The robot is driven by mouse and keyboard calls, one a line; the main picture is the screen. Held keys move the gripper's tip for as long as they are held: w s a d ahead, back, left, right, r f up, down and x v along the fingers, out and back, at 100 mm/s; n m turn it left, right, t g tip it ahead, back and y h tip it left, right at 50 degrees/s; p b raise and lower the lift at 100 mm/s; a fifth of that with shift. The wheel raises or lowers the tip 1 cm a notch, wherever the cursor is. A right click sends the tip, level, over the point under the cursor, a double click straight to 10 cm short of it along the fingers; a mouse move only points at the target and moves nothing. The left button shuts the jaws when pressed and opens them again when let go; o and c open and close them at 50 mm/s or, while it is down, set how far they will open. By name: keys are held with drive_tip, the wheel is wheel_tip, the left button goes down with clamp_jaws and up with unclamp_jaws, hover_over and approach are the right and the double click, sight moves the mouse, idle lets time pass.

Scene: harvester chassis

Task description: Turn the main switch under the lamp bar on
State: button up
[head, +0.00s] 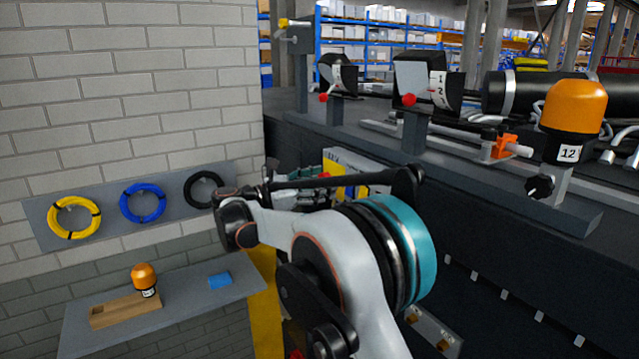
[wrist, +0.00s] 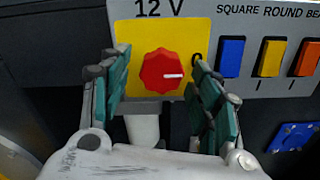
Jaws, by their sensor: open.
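A red rotary switch knob (wrist: 161,70) sits on a yellow plate (wrist: 185,30) marked "12 V" in the wrist view. Its white mark points right, roughly level. A "0" shows at the plate's right edge, partly covered by a finger. My gripper (wrist: 159,72) is open, with one green-padded finger on each side of the knob and gaps between pads and knob. I cannot tell how far the tips are from the plate. In the head view my gripper (head: 308,186) is partly hidden by my arm, in front of the yellow and grey panel (head: 352,178); the knob is hidden there.
Right of the plate are blue (wrist: 231,58), yellow (wrist: 270,58) and orange (wrist: 306,59) rockers, under "SQUARE ROUND". The dark chassis (head: 490,240) fills the right. An orange beacon (head: 574,108) stands above a black knob (head: 540,187). A shelf (head: 190,297) is at lower left.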

drive_tip(key=shift+c, duration=0.2)
drive_tip(key=c, duration=1)
drive_tip(key=shift+m+b, duration=0.3)
drive_tip(key=shift+m, duration=0.1)
drive_tip(key=m+b, duration=0.4)
drive_tip(key=m, duration=0.4)
drive_tip(key=shift+w+a+r, duration=0.1)
drive_tip(key=shift+w, duration=0.05)
drive_tip(key=m+b, duration=0.1)
drive_tip(key=m, duration=0.4)
drive_tip(key=shift+r, duration=0.1)
drive_tip(key=m, duration=0.4)
drive_tip(key=shift+r+b, duration=0.1)
drive_tip(key=shift+b, duration=0.3)
